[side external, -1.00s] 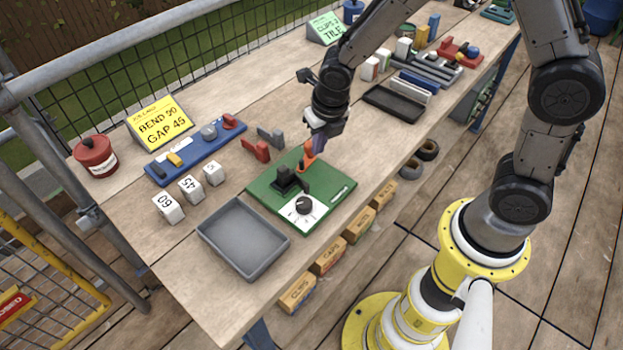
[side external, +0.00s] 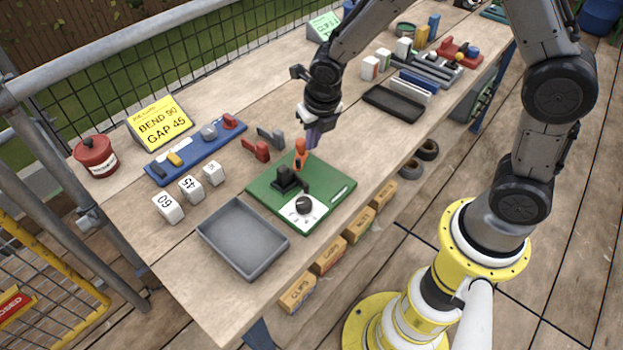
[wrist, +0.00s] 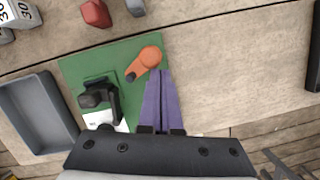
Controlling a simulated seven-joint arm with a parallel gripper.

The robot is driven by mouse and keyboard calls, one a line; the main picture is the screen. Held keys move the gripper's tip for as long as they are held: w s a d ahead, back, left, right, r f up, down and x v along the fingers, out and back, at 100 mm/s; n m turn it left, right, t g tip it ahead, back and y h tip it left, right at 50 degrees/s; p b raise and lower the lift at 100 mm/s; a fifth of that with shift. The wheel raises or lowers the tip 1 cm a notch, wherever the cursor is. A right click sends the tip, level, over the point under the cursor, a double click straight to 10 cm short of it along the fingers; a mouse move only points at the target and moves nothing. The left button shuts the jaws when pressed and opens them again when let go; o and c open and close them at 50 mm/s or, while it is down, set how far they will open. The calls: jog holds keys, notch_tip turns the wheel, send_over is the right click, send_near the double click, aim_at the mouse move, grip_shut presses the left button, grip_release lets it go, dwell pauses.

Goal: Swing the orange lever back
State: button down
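The orange lever (side external: 300,154) stands at the back of the green board (side external: 338,186). In the wrist view the lever (wrist: 148,60) has a round orange end and a dark tip pointing down-left. My gripper (side external: 312,138) is just right of the lever in the side view. Its purple fingers (wrist: 158,74) lie together with only a thin line between them, and nothing shows in them. Their tips are close beside the lever; I cannot tell whether they touch it. The board also carries a black clamp-like block (side external: 286,180) and a black dial (side external: 304,204) on a white plate.
A grey tray (side external: 243,262) lies left of the board. White number blocks (side external: 190,188), red and grey pieces (side external: 262,146) and a blue rack (side external: 192,164) lie behind and left. A yellow sign (side external: 160,124) reads BEND 90, GAP 45. Bare wood lies right of the board.

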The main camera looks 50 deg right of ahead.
jog(key=shift+s, duration=0.3)
jog(key=s, duration=0.1)
jog(key=s+r, duration=0.1)
jog(key=s, duration=0.1)
jog(key=shift+s+d+r, duration=0.25)
jog(key=shift+d, duration=0.1)
jog(key=v, duration=0.8)
jog(key=shift+s+d+r, duration=0.2)
jog(key=shift+d+r, duration=0.15)
jog(key=shift+d, duration=0.15)
